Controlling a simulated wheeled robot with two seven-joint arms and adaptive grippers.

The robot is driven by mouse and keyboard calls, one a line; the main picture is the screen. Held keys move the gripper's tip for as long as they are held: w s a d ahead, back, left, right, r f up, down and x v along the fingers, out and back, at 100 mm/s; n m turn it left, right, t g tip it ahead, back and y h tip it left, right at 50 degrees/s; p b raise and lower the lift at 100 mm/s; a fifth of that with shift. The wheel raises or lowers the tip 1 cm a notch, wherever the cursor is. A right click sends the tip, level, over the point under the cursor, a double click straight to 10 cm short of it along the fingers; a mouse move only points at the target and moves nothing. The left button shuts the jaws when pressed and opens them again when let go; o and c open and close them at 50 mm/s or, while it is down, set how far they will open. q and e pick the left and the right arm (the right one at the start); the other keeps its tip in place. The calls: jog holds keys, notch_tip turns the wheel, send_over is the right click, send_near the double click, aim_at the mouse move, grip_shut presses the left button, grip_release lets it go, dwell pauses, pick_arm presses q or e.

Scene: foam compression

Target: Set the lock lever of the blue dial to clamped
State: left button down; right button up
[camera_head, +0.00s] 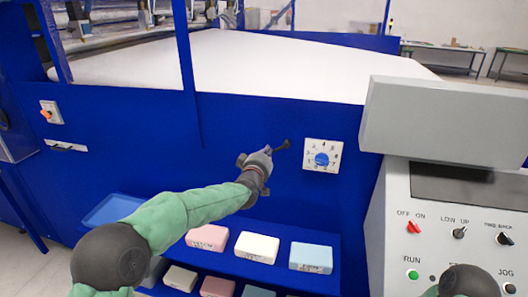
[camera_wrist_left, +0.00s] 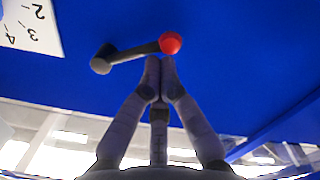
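The blue dial (camera_head: 321,159) sits on a white numbered plate (camera_head: 311,146) on the blue machine front. A corner of the plate (camera_wrist_left: 32,26) shows upper left in the left wrist view. The lock lever (camera_wrist_left: 132,53) is a dark bar with a grey pivot (camera_wrist_left: 101,63) and a red knob (camera_wrist_left: 171,43). In the head view the lever (camera_head: 283,146) shows small and dark, left of the dial. My left gripper (camera_head: 268,151) is at the lever; its fingertips (camera_wrist_left: 160,64) are together just below the knob end, with nothing visible between them. Contact is unclear.
A control console (camera_head: 395,215) with switches stands at the right, under a grey box (camera_head: 440,120). A shelf below holds several foam blocks, among them a pink (camera_head: 208,237) and a cream one (camera_head: 257,247). A blue tray (camera_head: 112,209) is at the left.

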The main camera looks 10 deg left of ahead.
pick_arm(q)
jog(key=f+n+b, duration=0.1)
jog(key=b, duration=0.1)
jog(key=d+f+n+b, duration=0.1)
jog(key=n+b, duration=0.1)
jog(key=b, duration=0.1)
jog(key=d+f+n+b, duration=0.1)
jog(key=n+b, duration=0.1)
jog(key=b, duration=0.1)
jog(key=shift+f, duration=0.2)
jog(key=shift+d+f+b, duration=0.25)
jog(key=shift+d+b, duration=0.05)
jog(key=shift+d, duration=0.35)
jog(key=shift+s+d+f, duration=0.1)
jog(key=shift+d, duration=0.05)
